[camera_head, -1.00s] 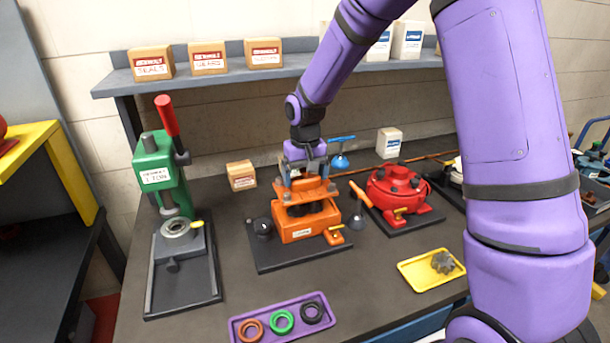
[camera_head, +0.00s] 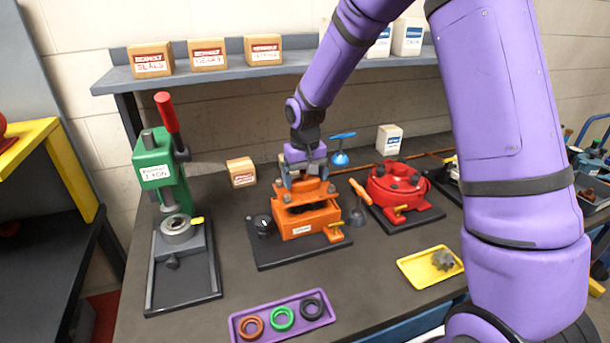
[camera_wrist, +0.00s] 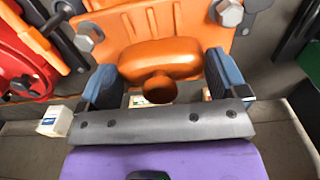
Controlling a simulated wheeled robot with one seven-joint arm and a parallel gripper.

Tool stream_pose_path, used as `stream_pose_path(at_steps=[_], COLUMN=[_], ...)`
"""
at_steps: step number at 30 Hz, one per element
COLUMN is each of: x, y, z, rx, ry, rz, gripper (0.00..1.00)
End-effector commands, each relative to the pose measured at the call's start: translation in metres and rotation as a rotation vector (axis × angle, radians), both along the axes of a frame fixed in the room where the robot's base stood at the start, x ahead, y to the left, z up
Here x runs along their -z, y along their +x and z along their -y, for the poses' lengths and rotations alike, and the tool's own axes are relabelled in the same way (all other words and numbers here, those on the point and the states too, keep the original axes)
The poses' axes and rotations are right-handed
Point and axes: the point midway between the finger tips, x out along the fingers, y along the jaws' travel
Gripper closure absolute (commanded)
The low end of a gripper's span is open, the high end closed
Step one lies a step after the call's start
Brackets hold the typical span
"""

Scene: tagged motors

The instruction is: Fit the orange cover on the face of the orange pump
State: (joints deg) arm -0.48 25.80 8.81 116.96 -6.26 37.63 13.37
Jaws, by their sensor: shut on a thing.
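The orange pump (camera_head: 310,224) stands on a dark base plate on the bench. The orange cover (camera_head: 318,190), a plate with bolts at its corners, is level or nearly so directly above the pump. A dark band shows between cover and pump; I cannot tell whether they touch. My gripper (camera_head: 303,184) is above the cover, pointing down, shut on its raised middle. In the wrist view, my gripper's two blue-grey fingers (camera_wrist: 164,80) flank the cover's rounded orange boss (camera_wrist: 160,58). The pump's face is mostly hidden under the cover.
A red pump (camera_head: 397,187) stands close on the right, with an orange-handled tool (camera_head: 359,198) between. A green press (camera_head: 165,180) is on the left. A purple tray (camera_head: 281,318) with rings and a yellow tray (camera_head: 430,267) lie in front. A shelf (camera_head: 225,76) runs behind.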

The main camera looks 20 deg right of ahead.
Motion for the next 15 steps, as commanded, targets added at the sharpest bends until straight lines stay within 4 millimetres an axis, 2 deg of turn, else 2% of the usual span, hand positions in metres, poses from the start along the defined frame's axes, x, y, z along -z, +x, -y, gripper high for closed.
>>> stream_pose_path(at_steps=[15], x=[0.0091], y=[0.0002], z=[0.0], rx=[0.0], ry=[0.0], rz=[0.0], gripper=[0.68])
